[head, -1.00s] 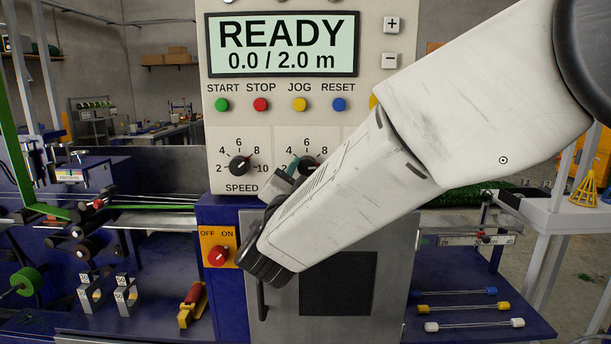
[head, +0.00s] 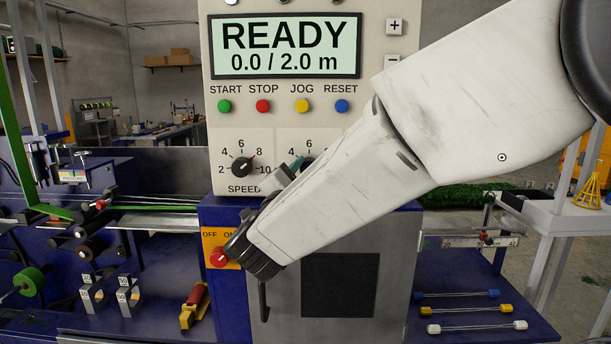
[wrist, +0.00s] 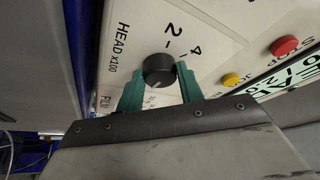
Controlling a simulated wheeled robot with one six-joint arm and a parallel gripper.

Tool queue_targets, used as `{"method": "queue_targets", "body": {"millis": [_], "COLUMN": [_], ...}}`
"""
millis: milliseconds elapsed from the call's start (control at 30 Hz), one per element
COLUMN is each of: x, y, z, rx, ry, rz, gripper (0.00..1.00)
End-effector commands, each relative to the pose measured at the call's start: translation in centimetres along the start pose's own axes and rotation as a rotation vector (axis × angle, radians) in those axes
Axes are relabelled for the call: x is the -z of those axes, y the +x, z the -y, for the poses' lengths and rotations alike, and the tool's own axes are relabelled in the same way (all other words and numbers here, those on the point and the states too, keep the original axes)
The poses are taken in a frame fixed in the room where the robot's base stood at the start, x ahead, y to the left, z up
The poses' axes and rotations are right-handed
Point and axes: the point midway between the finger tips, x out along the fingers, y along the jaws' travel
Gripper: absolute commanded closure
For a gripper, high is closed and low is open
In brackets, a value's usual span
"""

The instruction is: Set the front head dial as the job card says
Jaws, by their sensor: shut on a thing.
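The head dial (wrist: 158,68) is a round black knob on the cream panel, beside the print HEAD x100 in the wrist view. My gripper (wrist: 160,82) has its teal fingers on two sides of this knob, shut on it. The numbers 2 and 4 show by the knob; the rest of its scale is mostly hidden, and I cannot read its setting. In the head view my forearm and wrist cover most of this dial, with one teal finger (head: 297,163) showing at its left. No job card can be made out.
The speed dial (head: 241,165) sits just left of my gripper. Above are several coloured buttons, such as the yellow JOG button (head: 302,106), and a display (head: 286,47) reading READY, 0.0 / 2.0 m.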

Motion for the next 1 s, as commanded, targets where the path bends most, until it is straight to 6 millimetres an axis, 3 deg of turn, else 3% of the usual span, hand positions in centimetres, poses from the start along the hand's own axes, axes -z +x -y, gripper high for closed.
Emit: {"method": "queue_targets", "body": {"millis": [33,100,467,800,1000], "x": [0.0,0.0,0.0,-0.1,0.0], "y": [0.0,0.0,-0.5,-6.0,-7.7], "z": [0.0,0.0,0.0,0.0,0.0], "rx": [-0.001,0.000,0.001,0.001,0.000], "ry": [0.000,0.000,0.000,0.000,0.000], "rz": [0.000,0.000,0.001,0.003,0.001], "gripper": [0.61,0.42,0.42,0.42,0.42]}}
